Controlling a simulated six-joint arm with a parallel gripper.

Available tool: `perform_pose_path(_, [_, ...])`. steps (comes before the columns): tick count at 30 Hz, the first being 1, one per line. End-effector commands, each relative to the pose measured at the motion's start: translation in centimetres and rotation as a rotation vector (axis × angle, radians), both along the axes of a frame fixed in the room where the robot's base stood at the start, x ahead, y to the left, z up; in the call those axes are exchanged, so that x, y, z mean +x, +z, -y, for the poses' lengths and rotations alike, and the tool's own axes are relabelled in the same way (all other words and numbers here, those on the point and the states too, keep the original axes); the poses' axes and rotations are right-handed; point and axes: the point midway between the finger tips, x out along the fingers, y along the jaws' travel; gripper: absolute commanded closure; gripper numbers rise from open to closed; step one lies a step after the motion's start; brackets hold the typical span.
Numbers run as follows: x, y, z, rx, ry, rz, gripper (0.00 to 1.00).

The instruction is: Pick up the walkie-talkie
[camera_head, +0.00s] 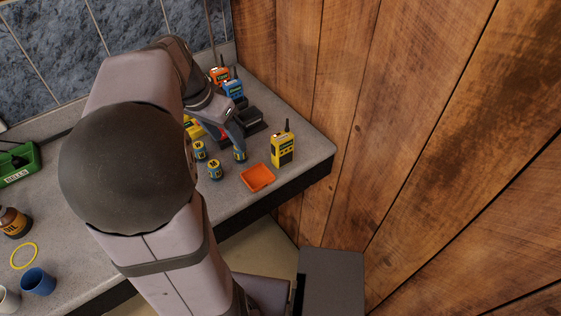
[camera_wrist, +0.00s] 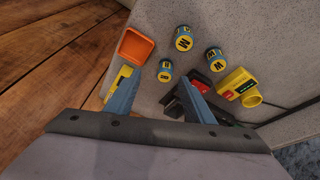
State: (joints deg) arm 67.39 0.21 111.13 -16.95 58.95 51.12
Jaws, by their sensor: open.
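A yellow walkie-talkie (camera_head: 282,149) with a black antenna stands upright near the counter's right end. In the wrist view the yellow walkie-talkie (camera_wrist: 117,79) is partly hidden behind the left finger. An orange walkie-talkie (camera_head: 219,75) and a blue walkie-talkie (camera_head: 233,89) stand farther back. My gripper (camera_head: 234,134) is above the counter, left of the yellow walkie-talkie, with its fingers pointing down. In the wrist view my gripper (camera_wrist: 160,82) is open, with nothing held between its fingers. A red item (camera_wrist: 202,87) shows by the right finger; I cannot tell what it is.
An orange tray (camera_head: 257,177) lies in front of the yellow walkie-talkie. Several small lettered cylinders (camera_wrist: 184,39) stand near the gripper. A black charger-like block (camera_head: 251,121) and a yellow device (camera_wrist: 240,87) are close by. A wooden wall (camera_head: 340,70) bounds the right side.

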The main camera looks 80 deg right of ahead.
Motion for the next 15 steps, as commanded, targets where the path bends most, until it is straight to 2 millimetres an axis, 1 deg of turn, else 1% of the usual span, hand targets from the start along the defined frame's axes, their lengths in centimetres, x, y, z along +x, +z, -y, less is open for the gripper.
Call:
perform_pose_path(1, [-2.6, -0.2, 1.2, -0.023, -0.105, 0.002, 0.52])
perform_pose_path(3, [-5.3, 0.3, 2.3, -0.048, -0.219, 0.002, 0.52])
perform_pose_path(6, [-8.4, 0.8, 3.1, -0.075, -0.339, 0.000, 0.52])
perform_pose_path(10, [-10.5, 1.3, 3.6, -0.095, -0.424, -0.001, 0.52])
perform_pose_path(12, [-11.0, 1.4, 3.7, -0.100, -0.442, -0.001, 0.52])
perform_pose_path(15, [-11.1, 1.5, 3.7, -0.101, -0.448, -0.002, 0.52])
